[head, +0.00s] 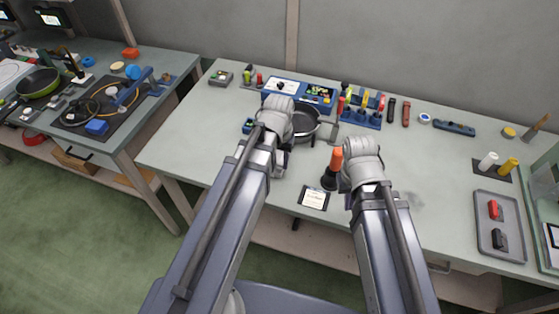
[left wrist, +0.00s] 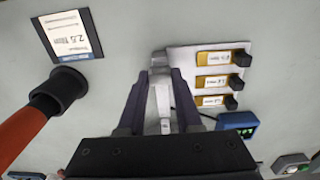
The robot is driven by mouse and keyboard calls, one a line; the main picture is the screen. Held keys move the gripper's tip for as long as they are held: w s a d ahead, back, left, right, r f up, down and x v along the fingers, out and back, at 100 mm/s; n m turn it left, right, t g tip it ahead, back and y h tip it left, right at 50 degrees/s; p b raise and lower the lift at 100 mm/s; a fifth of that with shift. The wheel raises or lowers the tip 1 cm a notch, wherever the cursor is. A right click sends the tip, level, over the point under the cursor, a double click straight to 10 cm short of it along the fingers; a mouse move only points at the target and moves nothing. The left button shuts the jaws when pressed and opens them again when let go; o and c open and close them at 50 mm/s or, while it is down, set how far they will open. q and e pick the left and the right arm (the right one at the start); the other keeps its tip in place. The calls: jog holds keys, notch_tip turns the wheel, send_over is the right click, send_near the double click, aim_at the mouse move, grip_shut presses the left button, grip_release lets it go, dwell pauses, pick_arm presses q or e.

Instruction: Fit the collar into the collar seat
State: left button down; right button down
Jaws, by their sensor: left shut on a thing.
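My left gripper (left wrist: 160,80) is shut on a pale grey metal part (left wrist: 163,103), which shows between its fingers in the left wrist view. It may be the collar, but its shape is mostly hidden. In the head view the left gripper hangs beside the dark pan (head: 304,121), and its fingers are hidden behind my wrist. I cannot make out the collar seat. My right wrist (head: 362,165) is at the right, beside an orange-handled tool with a black end (head: 336,160). The right fingers are hidden, so I cannot tell whether they are open.
A label card (head: 313,198) lies near the front edge. A white plate with yellow labelled pieces (left wrist: 210,82) and a blue device (left wrist: 238,121) are close to my left gripper. Tool racks (head: 360,113) line the back. A grey tray (head: 499,225) stands right. The right-centre table is clear.

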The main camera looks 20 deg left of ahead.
pick_arm(q)
jog(key=shift+w, duration=0.1)
jog(key=shift+w+d, duration=0.1)
jog(key=shift+w, duration=2.75)
jog(key=shift+w+d+r, duration=0.1)
jog(key=shift+w, duration=2.4)
pick_arm(e)
jog(key=shift+r, duration=0.1)
pick_arm(q)
jog(key=c, duration=0.5)
grip_release()
jog(key=shift+r, duration=0.2)
pick_arm(e)
jog(key=shift+r, duration=0.15)
pick_arm(q)
notch_tip(320, 180, up, 8)
jog(key=p, duration=0.8)
jog(key=shift+f, duration=0.25)
pick_arm(e)
notch_tip(320, 180, up, 8)
jog(key=shift+f, duration=0.25)
